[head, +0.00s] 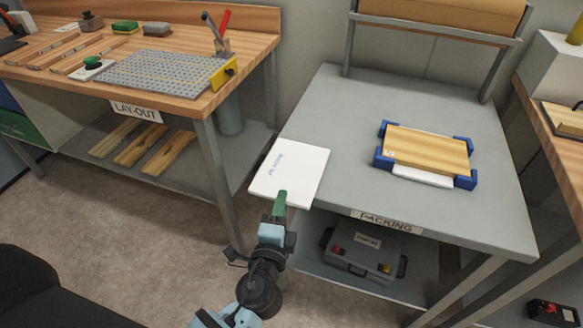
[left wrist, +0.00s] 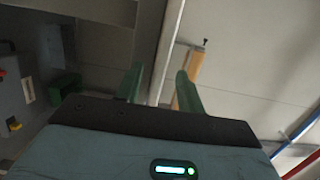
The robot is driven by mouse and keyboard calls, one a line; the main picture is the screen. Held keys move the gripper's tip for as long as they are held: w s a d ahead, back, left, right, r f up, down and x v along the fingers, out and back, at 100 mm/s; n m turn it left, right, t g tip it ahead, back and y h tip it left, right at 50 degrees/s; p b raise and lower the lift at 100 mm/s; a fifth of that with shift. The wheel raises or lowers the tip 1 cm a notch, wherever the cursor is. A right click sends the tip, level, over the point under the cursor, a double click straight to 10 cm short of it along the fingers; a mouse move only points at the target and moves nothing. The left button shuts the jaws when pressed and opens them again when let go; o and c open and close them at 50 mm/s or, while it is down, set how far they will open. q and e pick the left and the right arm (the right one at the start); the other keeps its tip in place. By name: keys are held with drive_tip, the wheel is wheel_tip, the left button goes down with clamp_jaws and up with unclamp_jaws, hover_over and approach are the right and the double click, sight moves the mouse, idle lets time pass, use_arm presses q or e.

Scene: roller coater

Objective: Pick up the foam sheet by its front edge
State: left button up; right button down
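The foam sheet (head: 300,168) is a flat white square with small blue print. It lies at the front left corner of the grey packing table, its front edge at or slightly past the table's front edge. My left gripper (head: 281,197) is at the middle of that front edge, with one green finger showing over the sheet's top. In the left wrist view the two fingers of my left gripper (left wrist: 158,88) stand apart, with a thin pale edge running between them. I cannot tell whether they touch the sheet. My right gripper is not in view.
The packing table (head: 345,115) bears a wooden board in a blue-cornered holder (head: 425,155) on the right. A grey case (head: 362,250) sits on the lower shelf. A wooden lay-out bench (head: 180,90) stands at the left. The table behind the sheet is clear.

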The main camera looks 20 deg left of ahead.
use_arm(q)
drive_tip(key=shift+w+a, duration=0.1)
drive_tip(key=shift+w, duration=1)
clamp_jaws()
drive_tip(key=shift+r, duration=0.1)
